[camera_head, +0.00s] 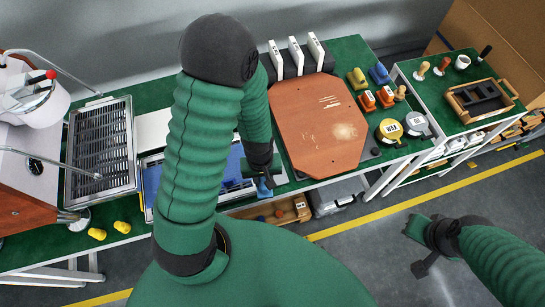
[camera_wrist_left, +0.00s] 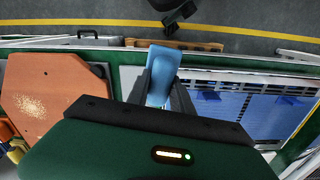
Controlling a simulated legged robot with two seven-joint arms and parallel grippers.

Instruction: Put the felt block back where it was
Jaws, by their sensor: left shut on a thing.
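The felt block, a light blue piece, is held in my left gripper (camera_head: 264,183). In the left wrist view the felt block (camera_wrist_left: 163,72) stands out between the two dark fingers, which are shut on it. In the head view only a small part of the felt block (camera_head: 263,190) shows below the gripper, over the front edge of the green bench between the blue panel and the orange-brown board. Whether it touches anything below is unclear. My right gripper (camera_head: 422,245) hangs over the grey floor, away from the bench; its jaw opening is unclear.
The blue panel (camera_head: 234,166) lies left of the left gripper, and the orange-brown board (camera_head: 318,118) lies right. A slatted metal tray (camera_head: 101,145) and yellow pieces (camera_head: 122,227) are farther left. Small coloured tools (camera_head: 367,101) crowd the bench right of the board. My left arm hides the middle.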

